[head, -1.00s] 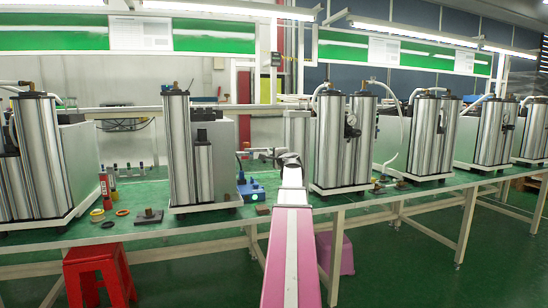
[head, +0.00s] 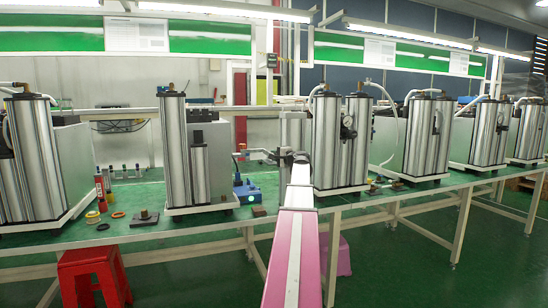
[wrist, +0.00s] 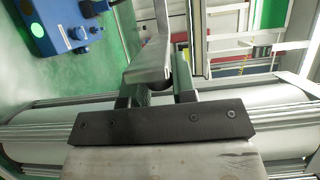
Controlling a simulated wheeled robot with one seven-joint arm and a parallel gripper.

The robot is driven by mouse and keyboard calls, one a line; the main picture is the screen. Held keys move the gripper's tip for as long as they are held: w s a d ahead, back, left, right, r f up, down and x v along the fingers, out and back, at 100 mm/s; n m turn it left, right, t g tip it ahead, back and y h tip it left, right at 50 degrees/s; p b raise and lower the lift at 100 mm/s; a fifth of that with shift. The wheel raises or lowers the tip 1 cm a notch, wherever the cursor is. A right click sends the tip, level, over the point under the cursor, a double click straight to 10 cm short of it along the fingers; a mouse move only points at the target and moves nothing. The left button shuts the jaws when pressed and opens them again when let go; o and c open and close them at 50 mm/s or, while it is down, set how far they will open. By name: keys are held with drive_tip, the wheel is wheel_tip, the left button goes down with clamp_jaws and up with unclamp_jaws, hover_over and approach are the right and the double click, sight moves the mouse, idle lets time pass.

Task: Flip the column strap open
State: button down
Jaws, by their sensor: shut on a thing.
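In the wrist view, my gripper (wrist: 160,92) is shut on a grey metal strap (wrist: 152,58), which rises between the fingers and bends toward the top. The black bar behind my fingers hides part of the grip. A silver column (wrist: 275,98) lies across the picture behind the gripper and also shows on the left.
A blue device (head: 247,193) with a lit round spot sits on the green table (head: 190,222) left of my arm. Another column unit (head: 174,150) stands farther left. Small rings and parts lie along the front edge. A red stool (head: 92,262) is below.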

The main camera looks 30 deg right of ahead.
drive_tip(key=shift+w, duration=0.1)
drive_tip(key=c, duration=1)
unclamp_jaws()
drive_tip(key=shift+d, duration=0.1)
drive_tip(key=shift+o, duration=0.2)
drive_tip(key=s+d, duration=0.1)
drive_tip(key=s, duration=0.9)
drive_tip(key=shift+s+d, duration=0.35)
drive_tip(key=shift+d, duration=0.05)
